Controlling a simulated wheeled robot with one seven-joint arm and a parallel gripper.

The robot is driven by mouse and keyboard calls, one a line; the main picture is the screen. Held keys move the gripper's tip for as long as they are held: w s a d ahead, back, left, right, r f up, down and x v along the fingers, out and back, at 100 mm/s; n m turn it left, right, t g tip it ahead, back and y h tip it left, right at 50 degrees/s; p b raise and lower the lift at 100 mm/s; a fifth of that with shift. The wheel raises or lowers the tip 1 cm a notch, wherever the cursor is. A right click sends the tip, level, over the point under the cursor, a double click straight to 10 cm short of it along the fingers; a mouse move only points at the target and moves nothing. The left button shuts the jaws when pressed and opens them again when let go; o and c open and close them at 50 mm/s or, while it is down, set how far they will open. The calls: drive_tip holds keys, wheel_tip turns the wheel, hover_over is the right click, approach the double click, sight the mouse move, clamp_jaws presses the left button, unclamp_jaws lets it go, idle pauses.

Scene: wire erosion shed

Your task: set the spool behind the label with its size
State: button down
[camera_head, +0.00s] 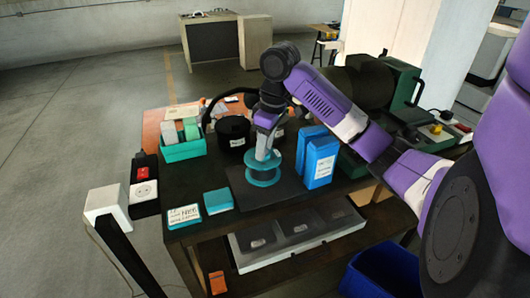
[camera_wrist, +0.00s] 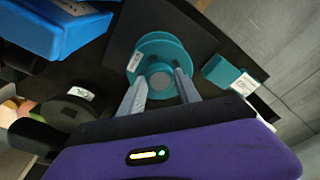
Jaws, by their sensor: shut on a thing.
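The teal spool (camera_head: 264,180) is upright over a dark mat; I cannot tell if it touches it. My gripper (camera_head: 265,153) comes down from above and is shut on the spool's middle. In the wrist view, the fingers (camera_wrist: 160,88) stand on either side of the hub of the spool (camera_wrist: 160,43), which has a small white label (camera_wrist: 134,62) whose writing I cannot read. A white label with handwriting (camera_head: 184,214) is on a teal block at the table's front left; its words are too small to read. A label on a teal block also shows in the wrist view (camera_wrist: 245,84).
Two blue boxes (camera_head: 321,163) stand right of the spool. A black round container with a label (camera_head: 233,131) and a teal bin (camera_head: 184,153) are behind left. A small teal block (camera_head: 217,201) lies left of the dark mat (camera_head: 290,187). A power socket box (camera_head: 145,190) borders the left edge.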

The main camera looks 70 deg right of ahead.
sight(271, 159)
drive_tip(key=shift+f, duration=1.05)
drive_tip(key=shift+f, duration=0.1)
drive_tip(key=c, duration=0.9)
unclamp_jaws()
drive_tip(key=shift+f, duration=0.1)
drive_tip(key=shift+o, duration=0.2)
wheel_tip(271, 159, up, 12)
drive_tip(key=s, duration=0.2)
